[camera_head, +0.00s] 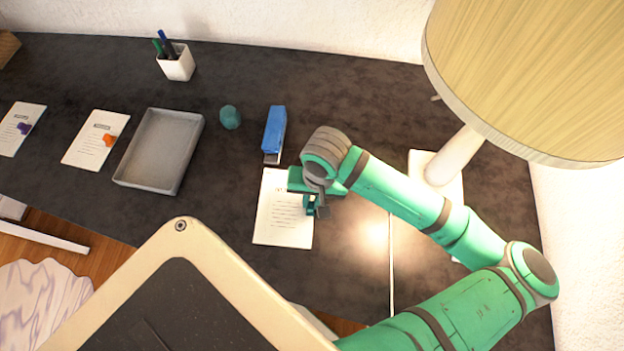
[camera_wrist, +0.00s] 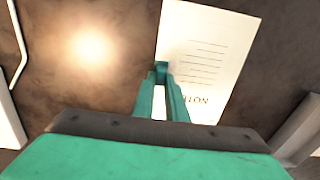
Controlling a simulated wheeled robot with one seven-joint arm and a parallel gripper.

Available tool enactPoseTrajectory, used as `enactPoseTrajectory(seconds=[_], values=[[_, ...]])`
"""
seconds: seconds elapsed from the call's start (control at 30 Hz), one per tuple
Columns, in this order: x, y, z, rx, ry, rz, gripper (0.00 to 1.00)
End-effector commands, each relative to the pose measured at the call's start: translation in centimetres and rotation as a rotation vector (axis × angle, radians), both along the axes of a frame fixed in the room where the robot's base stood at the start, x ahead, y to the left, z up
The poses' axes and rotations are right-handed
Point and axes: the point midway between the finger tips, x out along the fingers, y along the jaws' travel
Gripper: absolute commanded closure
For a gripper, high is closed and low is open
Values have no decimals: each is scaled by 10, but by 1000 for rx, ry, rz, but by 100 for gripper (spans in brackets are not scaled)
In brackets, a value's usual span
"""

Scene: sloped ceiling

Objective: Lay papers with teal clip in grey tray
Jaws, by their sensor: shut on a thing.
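The papers (camera_head: 280,220) lie on the dark desk, right of the grey tray and below the blue stapler. They also show in the wrist view (camera_wrist: 212,45), with printed lines on top. My gripper (camera_head: 312,207) is at their right edge. In the wrist view my gripper (camera_wrist: 161,72) has its teal fingertips together at the sheet's edge, shut on the papers there. The teal clip is hard to tell from my teal fingers. The grey tray (camera_head: 126,180) is empty and stands left of the papers, apart from them.
Papers with an orange clip (camera_head: 88,150) and papers with a purple clip (camera_head: 12,140) lie left of the tray. A pen cup (camera_head: 177,65) is behind; a lamp (camera_head: 530,80) is right.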

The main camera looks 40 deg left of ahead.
Motion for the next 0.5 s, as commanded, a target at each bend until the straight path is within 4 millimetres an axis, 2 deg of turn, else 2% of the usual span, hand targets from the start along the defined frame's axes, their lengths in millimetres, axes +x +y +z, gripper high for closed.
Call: enactPoseTrajectory(seconds=[0.27,0.3,0.37,0.5], values=[[-1,0,0,0,0,0,100],[-1,0,0,0,0,0,78],[-1,0,0,1,-1,0,66],[-1,0,0,1,-1,0,66]])
